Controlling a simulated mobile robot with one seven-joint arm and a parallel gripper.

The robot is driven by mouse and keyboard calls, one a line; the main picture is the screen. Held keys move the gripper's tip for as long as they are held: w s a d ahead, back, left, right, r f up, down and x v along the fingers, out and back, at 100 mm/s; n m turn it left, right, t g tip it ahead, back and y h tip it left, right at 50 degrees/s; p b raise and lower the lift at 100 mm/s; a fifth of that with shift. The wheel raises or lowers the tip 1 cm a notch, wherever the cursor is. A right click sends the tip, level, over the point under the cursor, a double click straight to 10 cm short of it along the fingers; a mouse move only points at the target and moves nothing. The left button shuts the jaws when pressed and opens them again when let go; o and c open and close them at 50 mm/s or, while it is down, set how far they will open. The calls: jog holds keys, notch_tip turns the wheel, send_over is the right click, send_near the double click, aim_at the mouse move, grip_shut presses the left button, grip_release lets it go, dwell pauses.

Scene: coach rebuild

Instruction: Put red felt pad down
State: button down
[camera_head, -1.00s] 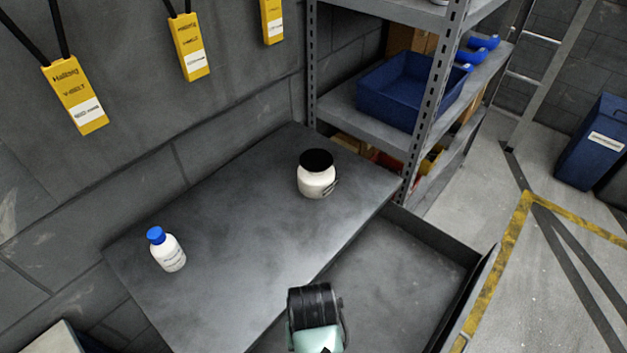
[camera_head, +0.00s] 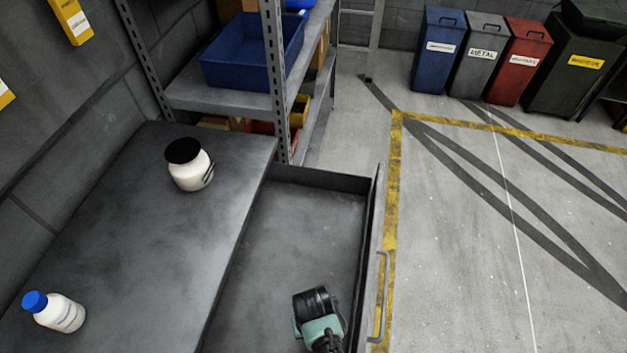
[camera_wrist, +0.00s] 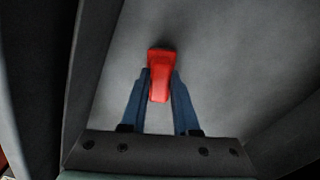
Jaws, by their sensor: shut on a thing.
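The red felt pad (camera_wrist: 159,86) shows in the wrist view, held between the two blue fingers of my gripper (camera_wrist: 160,76). My gripper is shut on it. Behind the pad is a bare grey surface. In the head view my wrist is over the open drawer (camera_head: 300,225), which extends from the dark workbench (camera_head: 165,255). There the fingers and the pad are hidden beneath my wrist. I cannot tell whether the pad touches the surface below.
A shelf with a blue bin (camera_head: 245,60) is behind. The visible drawer floor is clear. Several waste bins (camera_head: 480,60) stand at the back right.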

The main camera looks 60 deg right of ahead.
jog(key=shift+f, duration=0.65)
jog(key=shift+f, duration=0.2)
jog(key=c, duration=0.7)
grip_release()
jog(key=shift+o, duration=0.2)
jog(key=shift+r, duration=0.15)
notch_tip(320, 180, up, 12)
jog(key=p, duration=0.1)
